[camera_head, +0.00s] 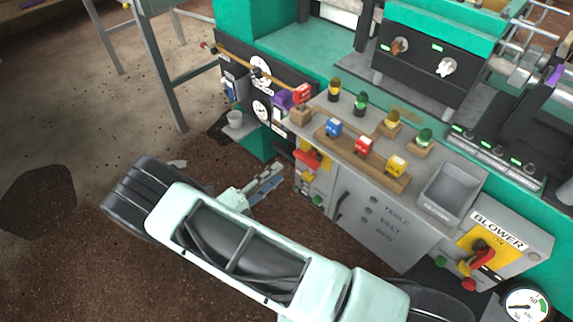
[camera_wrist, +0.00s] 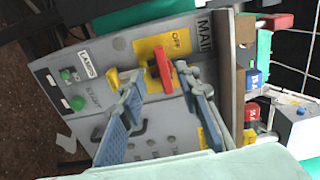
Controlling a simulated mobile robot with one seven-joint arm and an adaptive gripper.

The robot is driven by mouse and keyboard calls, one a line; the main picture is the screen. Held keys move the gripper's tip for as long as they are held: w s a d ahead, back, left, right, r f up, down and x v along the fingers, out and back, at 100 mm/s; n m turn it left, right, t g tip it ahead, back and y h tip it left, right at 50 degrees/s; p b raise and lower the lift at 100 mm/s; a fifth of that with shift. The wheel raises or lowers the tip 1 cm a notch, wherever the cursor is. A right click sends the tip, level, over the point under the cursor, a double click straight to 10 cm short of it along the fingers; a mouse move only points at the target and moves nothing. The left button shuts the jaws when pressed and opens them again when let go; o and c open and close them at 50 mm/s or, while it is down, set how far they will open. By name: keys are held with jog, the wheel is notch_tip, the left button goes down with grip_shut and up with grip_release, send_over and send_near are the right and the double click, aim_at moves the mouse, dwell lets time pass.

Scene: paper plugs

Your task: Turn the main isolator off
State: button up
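The main isolator is a red handle (camera_wrist: 162,72) on a yellow plate (camera_wrist: 150,50) marked OFF, beside the lettering MAIN, in the wrist view. In the head view the red handle (camera_head: 307,158) is on the left end face of the grey cabinet. My gripper (camera_wrist: 160,80) is open, with its blue-padded fingers apart on either side of the handle in the picture. I cannot tell whether a finger touches it. In the head view my gripper (camera_head: 272,172) points at that face from the left.
A smaller yellow knob (camera_wrist: 112,78) and green buttons (camera_wrist: 66,75) share the panel. A wooden strip with coloured plugs (camera_head: 363,146) lies on the cabinet top. A blower panel with another red handle (camera_head: 482,258) is at lower right. Open floor (camera_head: 70,120) lies left.

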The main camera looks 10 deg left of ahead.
jog(key=shift+v, duration=1.3)
jog(key=shift+r, duration=0.1)
